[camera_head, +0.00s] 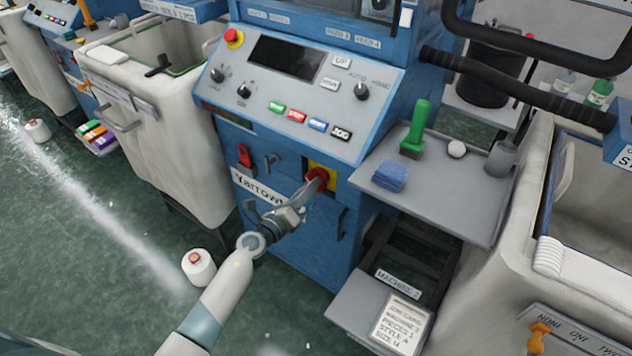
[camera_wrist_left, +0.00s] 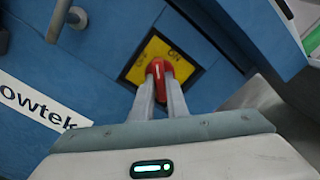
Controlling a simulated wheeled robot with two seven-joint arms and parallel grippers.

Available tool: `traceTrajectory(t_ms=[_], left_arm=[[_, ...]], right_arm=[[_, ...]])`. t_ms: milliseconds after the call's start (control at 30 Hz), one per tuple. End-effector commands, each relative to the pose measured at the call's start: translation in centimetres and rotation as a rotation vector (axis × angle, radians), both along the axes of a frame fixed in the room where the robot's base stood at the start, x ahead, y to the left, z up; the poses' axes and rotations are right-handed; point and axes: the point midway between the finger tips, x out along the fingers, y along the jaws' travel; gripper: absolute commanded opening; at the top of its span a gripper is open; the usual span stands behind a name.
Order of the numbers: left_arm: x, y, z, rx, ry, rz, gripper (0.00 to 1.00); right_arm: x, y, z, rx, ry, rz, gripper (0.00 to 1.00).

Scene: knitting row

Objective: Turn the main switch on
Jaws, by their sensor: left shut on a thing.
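The main switch is a red rotary handle (camera_head: 317,176) on a yellow plate (camera_head: 326,170), set in the lower front of the blue machine. In the left wrist view the red handle (camera_wrist_left: 159,68) sits in front of the yellow plate (camera_wrist_left: 140,66), which bears partly hidden lettering, with "ON" readable near its upper right. My left gripper (camera_head: 312,186) reaches it from the lower left. In the left wrist view its two fingers (camera_wrist_left: 160,84) are shut on the red handle and hide part of it. My right gripper is in neither view.
Above is the control panel (camera_head: 300,92) with knobs, buttons and a red emergency stop (camera_head: 234,37). A small red rocker switch (camera_head: 245,156) and a hook are left of the plate. A grey shelf (camera_head: 450,190) juts out at right. A white cone (camera_head: 198,268) stands on the floor.

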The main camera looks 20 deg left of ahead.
Motion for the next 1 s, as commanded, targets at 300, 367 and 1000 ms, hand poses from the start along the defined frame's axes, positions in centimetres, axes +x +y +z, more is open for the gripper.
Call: traceTrajectory(t_ms=[300,367,1000], left_arm=[[-0.05,0.0,-0.27,0.209,-0.074,-0.002,0.0],[-0.05,0.04,-0.26,0.28,-0.099,-0.002,0.0],[-0.05,0.01,-0.16,0.581,-0.209,-0.003,0.0]], right_arm=[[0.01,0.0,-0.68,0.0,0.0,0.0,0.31],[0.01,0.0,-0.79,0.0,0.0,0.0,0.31],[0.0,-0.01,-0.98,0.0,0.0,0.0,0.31]])
